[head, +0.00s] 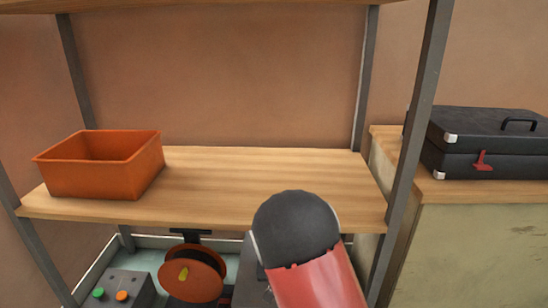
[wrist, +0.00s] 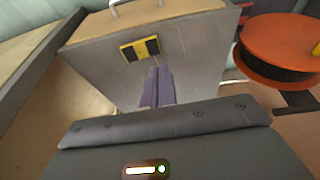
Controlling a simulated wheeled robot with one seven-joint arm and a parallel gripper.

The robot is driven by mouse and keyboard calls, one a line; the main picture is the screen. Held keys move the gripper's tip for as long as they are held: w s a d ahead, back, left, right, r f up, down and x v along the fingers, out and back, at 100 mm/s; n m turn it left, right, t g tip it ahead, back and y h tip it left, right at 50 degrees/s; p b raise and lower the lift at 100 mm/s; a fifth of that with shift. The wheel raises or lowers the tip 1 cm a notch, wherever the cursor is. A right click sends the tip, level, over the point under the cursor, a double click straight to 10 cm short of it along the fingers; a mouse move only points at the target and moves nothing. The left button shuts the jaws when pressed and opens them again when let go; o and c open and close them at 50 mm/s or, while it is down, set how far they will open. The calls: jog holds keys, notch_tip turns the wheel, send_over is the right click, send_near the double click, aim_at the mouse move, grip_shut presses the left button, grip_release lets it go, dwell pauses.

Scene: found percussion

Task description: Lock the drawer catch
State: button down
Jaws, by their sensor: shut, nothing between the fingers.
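A grey box-like unit (wrist: 95,65), which looks like the drawer unit, fills the upper middle of the wrist view. A yellow-and-black piece (wrist: 140,49) sits on its face; I cannot tell whether this is the catch or how it is set. A pale bar handle (wrist: 130,6) shows at the top edge, partly cut off. My gripper (wrist: 157,82) is shut and empty, its fingertips in front of the face just below the yellow-and-black piece. I cannot tell whether they touch it. In the head view my arm hides my gripper and most of the unit.
An orange reel (head: 192,279) stands beside the unit, with a button box (head: 122,288) left of it. A wooden shelf (head: 250,180) above carries an orange bin (head: 100,168). A grey post (head: 415,130) and a counter with a black case (head: 485,140) stand to the right.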

jog(key=s+d+r+y, duration=0.1)
jog(key=s+d+r, duration=0.35)
jog(key=r, duration=0.55)
jog(key=s+d+r+y, duration=0.1)
jog(key=s+d+r, duration=0.2)
jog(key=s+r, duration=0.45)
jog(key=s+d+r+t, duration=0.1)
jog(key=s+d+r, duration=0.2)
jog(key=s+r, duration=0.2)
jog(key=s+d+r+t+h, duration=0.1)
jog(key=s+d+r, duration=0.2)
jog(key=s, duration=0.7)
jog(key=shift+p+v, duration=0.4)
jog(key=shift+v, duration=0.65)
jog(key=shift+w+d, duration=0.1)
jog(key=shift+d, duration=0.05)
